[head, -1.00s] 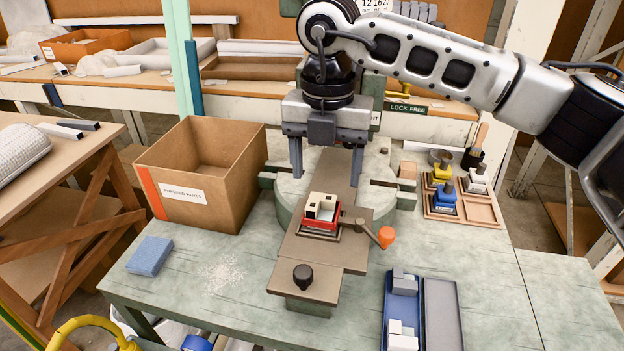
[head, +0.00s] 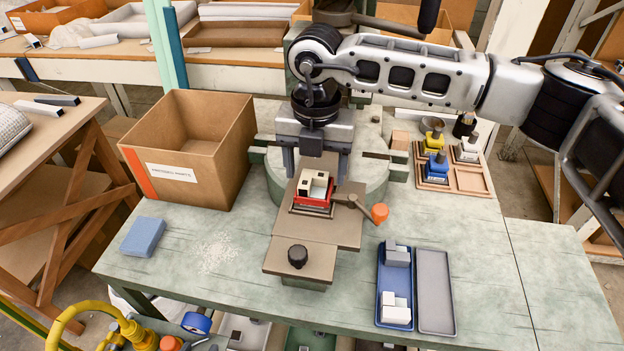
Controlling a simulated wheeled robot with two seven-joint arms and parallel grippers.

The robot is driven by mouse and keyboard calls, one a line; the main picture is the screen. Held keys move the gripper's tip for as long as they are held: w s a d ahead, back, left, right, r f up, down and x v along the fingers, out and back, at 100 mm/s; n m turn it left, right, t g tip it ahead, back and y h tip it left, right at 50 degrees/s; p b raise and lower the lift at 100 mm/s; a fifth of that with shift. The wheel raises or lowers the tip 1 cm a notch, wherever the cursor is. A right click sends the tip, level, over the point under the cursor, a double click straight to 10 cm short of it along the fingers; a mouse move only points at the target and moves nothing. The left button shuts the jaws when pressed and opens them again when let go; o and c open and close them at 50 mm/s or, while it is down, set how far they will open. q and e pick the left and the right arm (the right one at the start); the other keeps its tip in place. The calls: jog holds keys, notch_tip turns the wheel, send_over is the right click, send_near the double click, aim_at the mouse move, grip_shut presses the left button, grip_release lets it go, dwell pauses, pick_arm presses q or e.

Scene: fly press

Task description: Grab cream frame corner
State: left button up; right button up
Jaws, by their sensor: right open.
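The cream frame corner (head: 314,184) sits in a red nest (head: 317,205) on the brown slide plate of the press. My right gripper (head: 316,168) comes in from the right on its silver arm. Its two fingers point down and are wide apart, behind and above the cream corner in the picture. I cannot tell the exact gap to the corner. My left gripper is not in view.
An orange-knobbed lever (head: 379,213) stands right of the nest, and a black knob (head: 297,256) in front. A cardboard box (head: 200,180) is at left. A blue tray (head: 394,272) holds grey and white pieces beside a grey tray (head: 435,290). Stamps stand in a wooden rack (head: 472,180).

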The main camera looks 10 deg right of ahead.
jog(key=c, duration=1.1)
jog(key=shift+c, duration=0.3)
jog(key=shift+r, duration=0.15)
